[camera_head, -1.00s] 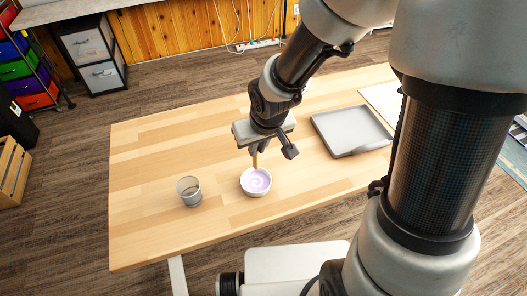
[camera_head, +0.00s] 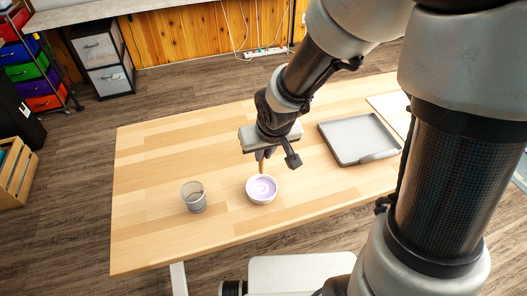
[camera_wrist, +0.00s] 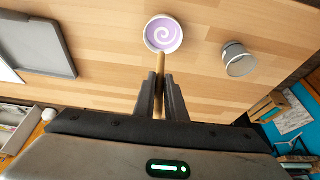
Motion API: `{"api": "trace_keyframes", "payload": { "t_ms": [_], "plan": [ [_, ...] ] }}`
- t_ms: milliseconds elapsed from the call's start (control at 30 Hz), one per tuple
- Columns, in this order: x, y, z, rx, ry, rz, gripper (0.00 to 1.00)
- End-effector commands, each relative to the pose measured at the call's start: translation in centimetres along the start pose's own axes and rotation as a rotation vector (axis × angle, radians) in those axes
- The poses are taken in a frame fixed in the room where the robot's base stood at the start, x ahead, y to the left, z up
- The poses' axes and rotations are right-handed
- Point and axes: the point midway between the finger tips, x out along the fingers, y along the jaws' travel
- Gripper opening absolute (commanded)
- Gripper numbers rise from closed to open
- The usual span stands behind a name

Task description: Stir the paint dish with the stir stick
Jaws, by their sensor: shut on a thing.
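The paint dish (camera_head: 262,198) is a small white bowl with a lilac and white swirl in it, standing on the wooden table. It also shows in the wrist view (camera_wrist: 163,33). My gripper (camera_head: 264,153) is above the dish, at its far side, with its fingers pointing down. It is shut on the stir stick (camera_wrist: 160,66), a thin tan wooden rod. The stick's tip reaches the dish's near rim in the wrist view; I cannot tell whether it touches the paint. In the head view only a short piece of the stick shows below the fingers.
A grey-rimmed clear cup (camera_head: 194,197) stands left of the dish; it also shows in the wrist view (camera_wrist: 238,60). A grey tray (camera_head: 352,133) lies to the right at the back. The table's (camera_head: 150,160) left part is clear.

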Motion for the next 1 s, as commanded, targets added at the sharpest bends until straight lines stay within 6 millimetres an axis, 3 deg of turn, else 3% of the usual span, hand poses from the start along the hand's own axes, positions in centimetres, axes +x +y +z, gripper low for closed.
{"api": "trace_keyframes", "payload": {
  "t_ms": [1000],
  "plan": [
    [8.8,0.0,3.6,0.0,0.0,0.0,0.0]
  ]
}}
